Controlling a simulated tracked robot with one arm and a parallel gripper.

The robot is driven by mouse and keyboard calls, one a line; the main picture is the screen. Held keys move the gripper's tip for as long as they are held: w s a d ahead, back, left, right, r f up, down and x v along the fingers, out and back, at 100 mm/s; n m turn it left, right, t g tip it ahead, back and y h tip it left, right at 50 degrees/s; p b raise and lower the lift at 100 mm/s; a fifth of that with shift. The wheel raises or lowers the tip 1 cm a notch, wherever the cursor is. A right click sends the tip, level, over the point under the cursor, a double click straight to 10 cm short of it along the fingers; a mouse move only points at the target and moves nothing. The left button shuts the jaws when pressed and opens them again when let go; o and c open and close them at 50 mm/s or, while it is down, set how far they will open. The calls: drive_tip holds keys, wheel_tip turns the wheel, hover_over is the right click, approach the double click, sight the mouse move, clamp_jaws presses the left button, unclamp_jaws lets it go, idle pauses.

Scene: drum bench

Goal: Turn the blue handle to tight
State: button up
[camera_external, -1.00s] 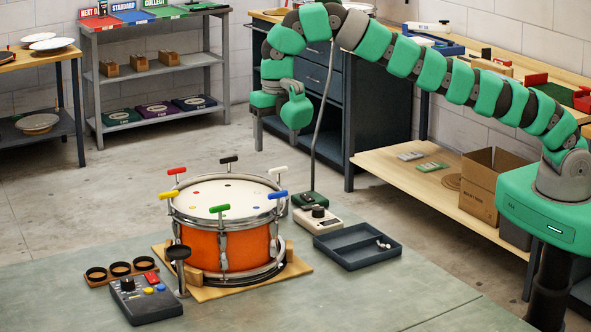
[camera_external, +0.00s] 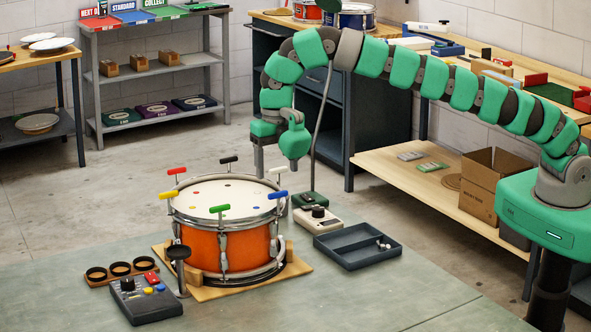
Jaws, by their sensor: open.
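The blue handle (camera_external: 278,195) is a small T-shaped key on the right side of the rim of an orange drum (camera_external: 210,249). Other handles in red (camera_external: 177,171), yellow (camera_external: 167,195), green (camera_external: 219,208), black (camera_external: 229,159) and white (camera_external: 278,169) stand around the same rim. The drum's white head carries small coloured dots. My gripper (camera_external: 293,165) hangs above and slightly right of the drum, over the blue and white handles in the picture. It is open and apart from the handles; its fingertips are small and hard to make out.
The drum sits on a wooden board (camera_external: 299,267). A grey control box (camera_external: 145,300) with coloured buttons and a stand (camera_external: 180,262) are at front left. A white dial box (camera_external: 316,219) and a dark tray (camera_external: 357,246) lie to the right. Open floor is in front.

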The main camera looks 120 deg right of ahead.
sight(278, 192)
wheel_tip(278, 192, down, 8)
drive_tip(key=shift+r+p, duration=0.2)
drive_tip(key=shift+p, duration=0.5)
drive_tip(key=c, duration=1)
